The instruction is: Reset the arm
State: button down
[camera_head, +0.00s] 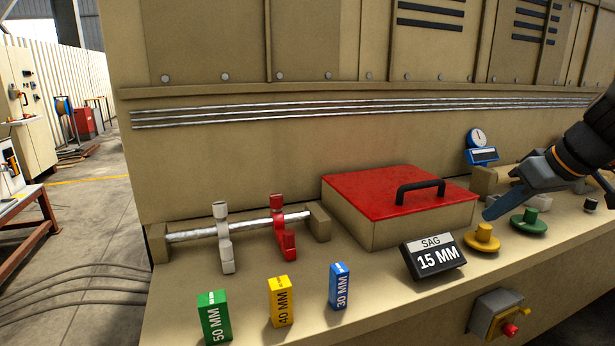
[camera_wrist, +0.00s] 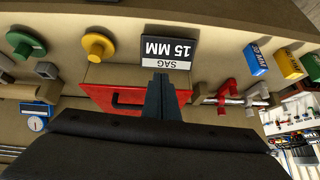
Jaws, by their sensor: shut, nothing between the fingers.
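My gripper (camera_head: 493,208) is at the right in the head view, at the end of my dark arm, above the shelf near the yellow knob. In the wrist view my gripper (camera_wrist: 158,80) shows its two dark fingers together, with nothing between them. In that view the fingers overlap the red-lidded box (camera_wrist: 100,95) and reach toward the black SAG 15 MM sign (camera_wrist: 167,49). Whether they touch anything is hard to tell, but they appear apart from it.
On the shelf are green (camera_head: 214,317), yellow (camera_head: 280,300) and blue (camera_head: 339,286) blocks, the red-lidded box (camera_head: 360,192), a bar with white and red levers (camera_head: 283,230), yellow (camera_head: 482,238) and green (camera_head: 528,221) knobs, and a blue gauge (camera_head: 481,148).

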jog(key=s+a+f+m+g+h, duration=0.1)
jog(key=s+a+f+g, duration=0.2)
jog(key=s+a+f, duration=0.4)
jog(key=s+a+f+m+g+h, duration=0.2)
jog(key=s+a+f, duration=0.4)
jog(key=a+f, duration=0.5)
jog(key=shift+s+a+f+m+g, duration=0.3)
jog(key=shift+s+f+g, duration=0.15)
jog(key=shift+g, duration=0.15)
